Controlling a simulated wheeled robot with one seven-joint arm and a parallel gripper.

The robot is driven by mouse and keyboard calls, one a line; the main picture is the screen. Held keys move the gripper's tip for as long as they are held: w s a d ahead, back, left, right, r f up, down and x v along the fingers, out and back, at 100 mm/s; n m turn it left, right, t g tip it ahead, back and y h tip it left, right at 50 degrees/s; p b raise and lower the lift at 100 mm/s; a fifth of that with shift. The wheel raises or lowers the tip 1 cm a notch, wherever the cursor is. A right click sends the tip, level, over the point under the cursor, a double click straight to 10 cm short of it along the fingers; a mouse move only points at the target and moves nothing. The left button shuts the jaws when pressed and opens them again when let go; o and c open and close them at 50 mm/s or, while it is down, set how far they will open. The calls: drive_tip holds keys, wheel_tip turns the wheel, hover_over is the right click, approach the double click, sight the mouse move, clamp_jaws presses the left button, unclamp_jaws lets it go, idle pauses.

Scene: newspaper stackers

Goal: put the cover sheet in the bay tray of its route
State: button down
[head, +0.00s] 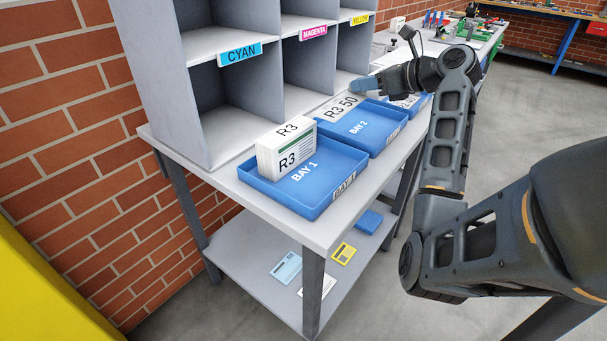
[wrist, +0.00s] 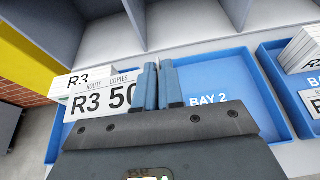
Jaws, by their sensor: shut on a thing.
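The cover sheet (head: 342,106) is white and printed "R3 50". My gripper (head: 364,85) is shut on its right edge, and the wrist view shows the sheet (wrist: 98,102) left of the blue fingers (wrist: 158,72). The sheet is over the back left part of the blue BAY 2 tray (head: 362,127); I cannot tell whether it touches the tray. The blue BAY 1 tray (head: 317,205) holds a white stack labelled R3 (head: 284,150). A third blue tray (wrist: 271,92) on the right holds a white stack, its label unreadable.
Grey shelf compartments labelled CYAN (head: 239,54), MAGENTA (head: 313,32) and YELLOW (head: 358,19) rise behind the trays. Cards and a blue block (head: 369,221) lie on the lower shelf. BAY 2 shows bare floor around its label.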

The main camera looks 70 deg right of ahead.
drive_tip(key=shift+w+f+b, duration=0.2)
drive_tip(key=shift+f+b, duration=0.3)
drive_tip(key=shift+f, duration=0.7)
hover_over(344, 165)
wheel_tip(344, 165, down, 6)
drive_tip(key=shift+a+f+b, duration=0.1)
drive_tip(key=shift+f+b, duration=0.15)
drive_tip(key=shift+b, duration=0.1)
drive_tip(key=shift+f+b, duration=0.4)
drive_tip(key=shift+f, duration=1.55)
drive_tip(key=c, duration=1.3)
unclamp_jaws()
drive_tip(key=shift+o, duration=0.2)
